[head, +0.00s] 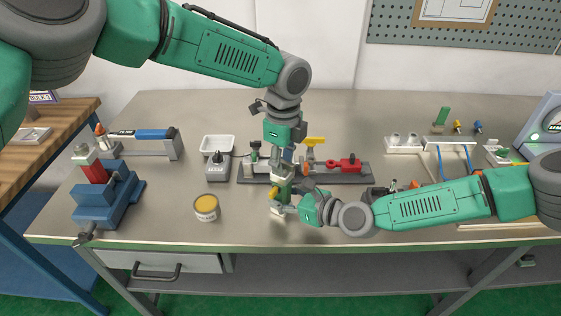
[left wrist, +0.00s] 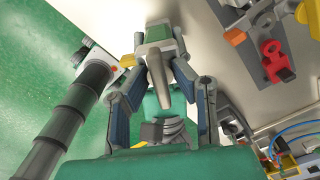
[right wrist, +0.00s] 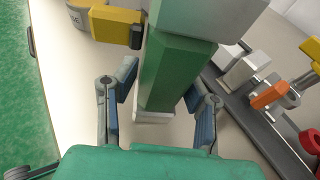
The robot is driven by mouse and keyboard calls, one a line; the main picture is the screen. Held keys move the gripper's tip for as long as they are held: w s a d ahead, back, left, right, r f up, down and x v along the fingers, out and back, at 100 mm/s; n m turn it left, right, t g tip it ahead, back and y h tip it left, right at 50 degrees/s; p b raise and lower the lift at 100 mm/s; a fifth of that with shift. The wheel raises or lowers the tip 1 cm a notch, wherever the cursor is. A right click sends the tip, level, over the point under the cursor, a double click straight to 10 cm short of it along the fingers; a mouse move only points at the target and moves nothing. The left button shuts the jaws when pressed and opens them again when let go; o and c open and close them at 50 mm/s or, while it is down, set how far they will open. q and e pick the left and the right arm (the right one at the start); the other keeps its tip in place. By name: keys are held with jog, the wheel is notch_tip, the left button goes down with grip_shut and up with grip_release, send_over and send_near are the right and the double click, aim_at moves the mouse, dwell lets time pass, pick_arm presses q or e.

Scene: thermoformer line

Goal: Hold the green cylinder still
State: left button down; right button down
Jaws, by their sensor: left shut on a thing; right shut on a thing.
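The green cylinder (head: 285,188) is upright near the front middle of the bench, with faceted green sides in the right wrist view (right wrist: 175,72). A pale grey block sits at its upper end, and a yellow piece (right wrist: 118,24) with a black knob is beside it. My left gripper (head: 284,164) comes down from above and is shut at its upper end. In the left wrist view the fingertips (left wrist: 160,52) close around a grey and green part. My right gripper (head: 291,205) reaches in from the right, shut on the green body, one finger on each side (right wrist: 163,88). The contact faces are partly hidden.
A yellow-topped can (head: 206,207) stands left of the cylinder. A blue vise (head: 107,200) is at the left. Behind is a dark rail (head: 330,178) with a red clamp (head: 344,163).

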pick_arm(q)
jog(key=m, duration=0.4)
jog(key=shift+m, duration=0.4)
jog(key=m, duration=0.4)
jog(key=shift+m, duration=0.4)
jog(key=m, duration=0.4)
jog(key=shift+m, duration=0.4)
